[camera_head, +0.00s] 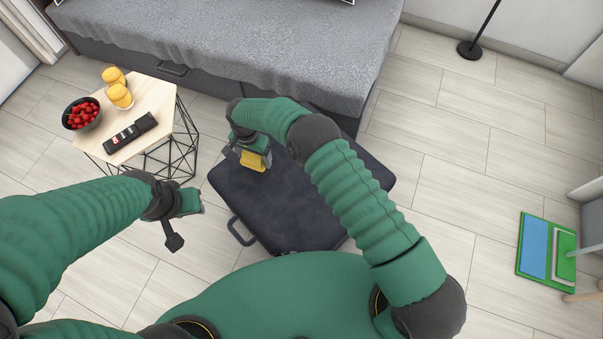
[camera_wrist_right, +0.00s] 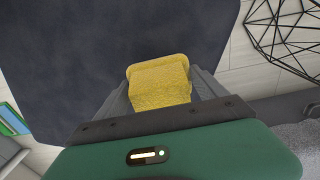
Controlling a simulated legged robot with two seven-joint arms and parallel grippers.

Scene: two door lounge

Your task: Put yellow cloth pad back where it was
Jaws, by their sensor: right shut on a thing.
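The yellow cloth pad (camera_head: 252,161) is held in my right gripper (camera_head: 256,158), over the upper left part of a dark blue case (camera_head: 290,210). In the right wrist view the pad (camera_wrist_right: 160,82) sits between the two fingers of the right gripper (camera_wrist_right: 160,90), with the dark case (camera_wrist_right: 70,60) beyond it. I cannot tell whether the pad touches the case. My left gripper (camera_head: 190,202) hangs left of the case over the floor, apart from it; its fingers are too small to tell open from shut.
A grey sofa (camera_head: 230,40) stands behind. A lamp base (camera_head: 470,49) and a green-blue item (camera_head: 535,245) are right. Floor between is clear.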

